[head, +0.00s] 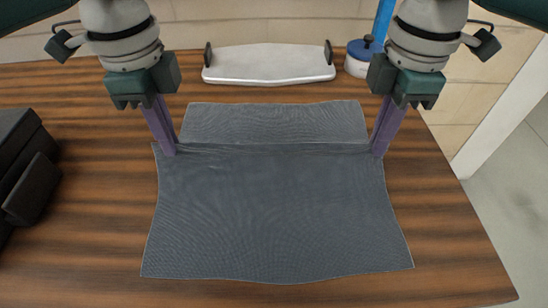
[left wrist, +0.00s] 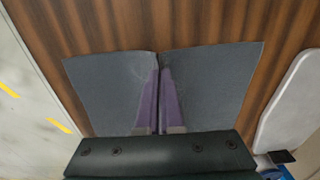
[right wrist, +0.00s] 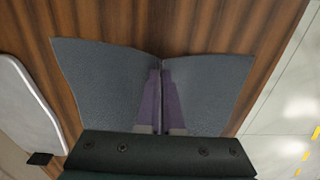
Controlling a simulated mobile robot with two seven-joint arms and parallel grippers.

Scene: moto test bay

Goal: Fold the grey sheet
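The grey sheet (head: 270,215) lies on the wooden table with a raised ridge running across it between my two grippers. A shorter part of it lies beyond the ridge and a larger part lies on the near side. My left gripper (head: 168,150) is shut on the sheet's left edge at the ridge. My right gripper (head: 378,152) is shut on its right edge at the ridge. In the left wrist view the sheet (left wrist: 215,90) spreads to both sides of the closed purple fingers (left wrist: 158,78). The right wrist view shows the sheet (right wrist: 105,85) likewise around the fingers (right wrist: 162,75).
A white tray with dark handles (head: 268,68) stands at the back of the table (head: 90,230). A white and blue round container (head: 360,60) is beside it. A black object (head: 25,165) stands at the left edge. The table is clear right of the sheet.

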